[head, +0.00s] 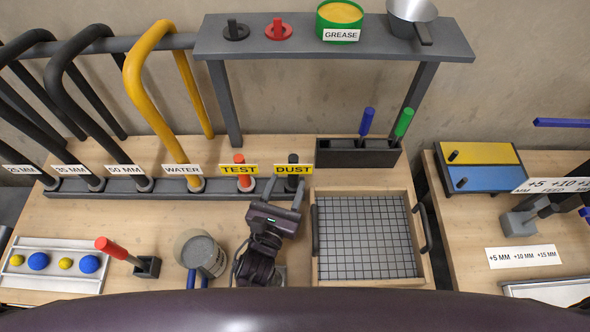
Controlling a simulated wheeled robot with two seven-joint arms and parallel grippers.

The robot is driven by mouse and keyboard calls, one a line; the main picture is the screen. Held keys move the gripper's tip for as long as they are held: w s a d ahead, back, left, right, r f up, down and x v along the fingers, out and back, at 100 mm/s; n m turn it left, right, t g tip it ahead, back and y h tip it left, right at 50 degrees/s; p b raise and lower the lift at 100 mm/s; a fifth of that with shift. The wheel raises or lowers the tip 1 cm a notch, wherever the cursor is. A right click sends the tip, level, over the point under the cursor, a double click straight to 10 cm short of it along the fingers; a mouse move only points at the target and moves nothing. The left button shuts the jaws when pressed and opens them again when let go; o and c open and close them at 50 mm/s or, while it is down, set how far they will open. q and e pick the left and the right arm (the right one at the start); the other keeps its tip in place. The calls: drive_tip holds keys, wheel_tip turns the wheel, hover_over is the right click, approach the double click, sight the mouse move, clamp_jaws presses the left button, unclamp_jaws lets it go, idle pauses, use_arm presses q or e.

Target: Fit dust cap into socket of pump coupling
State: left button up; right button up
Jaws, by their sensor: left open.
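A black plug (293,159), which looks like the dust cap, stands upright behind the yellow DUST label (293,169) on the back rack. My left gripper (284,187) is open, its two fingers pointing at the rack just below that label. I cannot tell whether they touch the plug. No part is clearly recognisable as the pump coupling or its socket. A grey block with a dark cylinder (520,223) on the right table may be part of it. My right gripper is not in view.
A red plug (239,158) stands at the TEST label beside the DUST place. A grid tray (407,284) lies right of my left gripper, a grey pot (205,252) left of it. A shelf (340,47) with black and red caps spans above. Hoses stand at left.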

sight(292, 175)
use_arm(q)
drive_tip(key=p+x, duration=0.1)
drive_tip(key=x, duration=0.1)
drive_tip(key=shift+w+d+r, duration=0.2)
drive_tip(key=shift+w+d, duration=0.05)
drive_tip(key=shift+w, duration=0.05)
drive_tip(key=x, duration=0.2)
drive_tip(key=shift+w+d+f, duration=0.15)
drive_tip(key=shift+w+f, duration=0.1)
drive_tip(key=shift+w, duration=0.1)
drive_tip(key=shift+c, duration=0.7)
clamp_jaws()
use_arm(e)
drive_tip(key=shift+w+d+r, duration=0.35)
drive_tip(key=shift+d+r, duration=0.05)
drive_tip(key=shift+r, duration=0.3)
